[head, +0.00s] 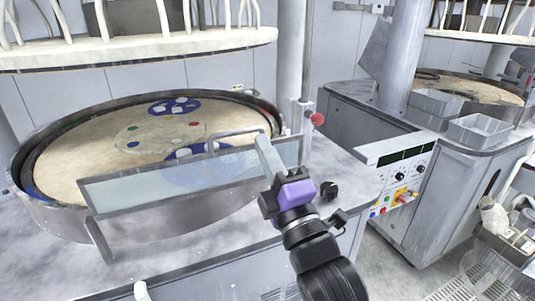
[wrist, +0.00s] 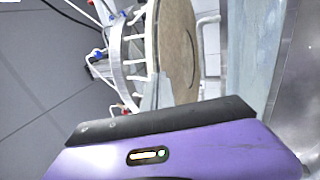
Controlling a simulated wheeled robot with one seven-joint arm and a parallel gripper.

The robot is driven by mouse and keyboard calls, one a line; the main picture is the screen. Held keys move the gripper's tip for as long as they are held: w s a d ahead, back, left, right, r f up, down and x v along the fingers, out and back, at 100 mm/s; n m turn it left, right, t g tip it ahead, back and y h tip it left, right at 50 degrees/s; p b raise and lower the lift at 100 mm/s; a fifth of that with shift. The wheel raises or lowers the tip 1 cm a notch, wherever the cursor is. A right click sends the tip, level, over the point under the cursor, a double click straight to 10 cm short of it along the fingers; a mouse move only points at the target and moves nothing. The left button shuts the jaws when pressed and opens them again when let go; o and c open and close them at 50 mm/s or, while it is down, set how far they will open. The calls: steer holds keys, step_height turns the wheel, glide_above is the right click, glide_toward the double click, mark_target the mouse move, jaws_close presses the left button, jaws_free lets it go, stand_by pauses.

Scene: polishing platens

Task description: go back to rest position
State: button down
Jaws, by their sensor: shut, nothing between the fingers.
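My gripper (head: 262,142) is in the middle of the head view, with a purple body and a slim grey finger shape pointing up and left. It is shut and empty. It hangs above the right front of the round polishing platen's machine, in front of the right end of the clear splash shield (head: 130,190). Whether it touches the shield cannot be told. In the wrist view the purple body and black bar fill the bottom, and a pale grey finger (wrist: 156,93) shows above them.
The beige platen (head: 85,140) carries blue discs with pale pieces. A red knob (head: 317,119) stands on a post behind my arm. A control panel (head: 405,180) and grey bins (head: 480,129) are on the right. Open floor shows between the machines.

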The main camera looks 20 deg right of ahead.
steer(key=s+f+m+g, duration=0.2)
steer(key=s+f+m, duration=0.4)
steer(key=s+f, duration=0.3)
steer(key=s+d+f+m+g, duration=0.1)
steer(key=s+f+m+g, duration=0.2)
steer(key=s, duration=1.4)
steer(key=s+f+m+g, duration=0.3)
steer(key=s+f+m, duration=0.6)
steer(key=s+f, duration=0.4)
steer(key=shift+s+d+f, duration=0.25)
steer(key=shift+d+f, duration=0.05)
steer(key=shift+f, duration=1)
